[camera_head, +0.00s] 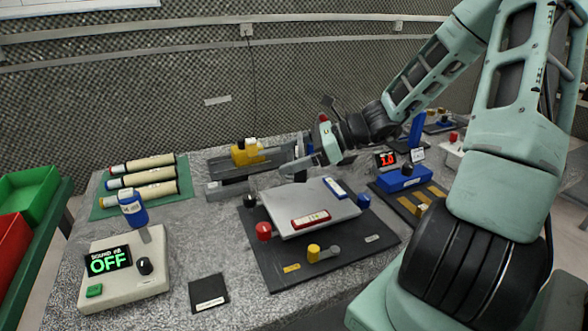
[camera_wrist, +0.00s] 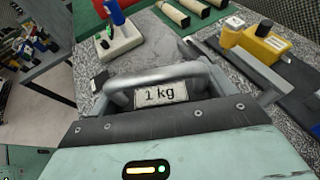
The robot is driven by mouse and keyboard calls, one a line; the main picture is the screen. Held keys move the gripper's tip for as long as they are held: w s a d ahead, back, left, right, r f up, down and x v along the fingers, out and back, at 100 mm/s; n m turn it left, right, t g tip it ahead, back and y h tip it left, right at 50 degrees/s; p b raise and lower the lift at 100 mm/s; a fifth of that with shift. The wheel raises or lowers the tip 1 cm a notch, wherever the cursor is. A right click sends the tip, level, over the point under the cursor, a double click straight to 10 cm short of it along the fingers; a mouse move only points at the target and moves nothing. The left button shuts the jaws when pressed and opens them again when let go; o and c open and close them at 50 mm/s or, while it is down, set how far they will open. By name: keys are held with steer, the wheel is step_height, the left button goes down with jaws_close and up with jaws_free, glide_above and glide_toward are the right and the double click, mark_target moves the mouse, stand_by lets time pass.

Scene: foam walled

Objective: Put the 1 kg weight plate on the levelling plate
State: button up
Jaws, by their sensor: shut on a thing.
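The 1 kg weight plate shows in the wrist view as a grey metal piece with a rounded edge and a white "1 kg" label (camera_wrist: 162,92). My gripper (camera_head: 303,163) is shut on it. In the head view I cannot make out the weight clearly at the gripper. The levelling plate (camera_head: 335,210) is a light grey square plate on a dark base (camera_head: 275,262), with a red and a blue level vial on top. Knobs stand at its corners: red, yellow, blue and black. My gripper is beyond the plate's back edge, raised above the table; the exact height is unclear.
A yellow-topped slide device (camera_head: 247,152) stands behind and left of the gripper. Several capped tubes (camera_head: 143,178) lie on a green mat at left. A blue device (camera_head: 402,178) is at right.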

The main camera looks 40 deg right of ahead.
steer(key=shift+f+b, duration=0.5)
steer(key=shift+f, duration=3.1)
steer(key=shift+f, duration=0.15)
steer(key=o, duration=1.7)
steer(key=shift+f, duration=0.1)
steer(key=shift+s+d+r, duration=0.1)
steer(key=shift+d+r, duration=0.1)
steer(key=shift+r, duration=0.1)
steer(key=p+v, duration=0.1)
steer(key=v, duration=1)
steer(key=shift+s+d+r, duration=0.1)
steer(key=shift+s+d, duration=0.05)
steer(key=shift+s, duration=0.05)
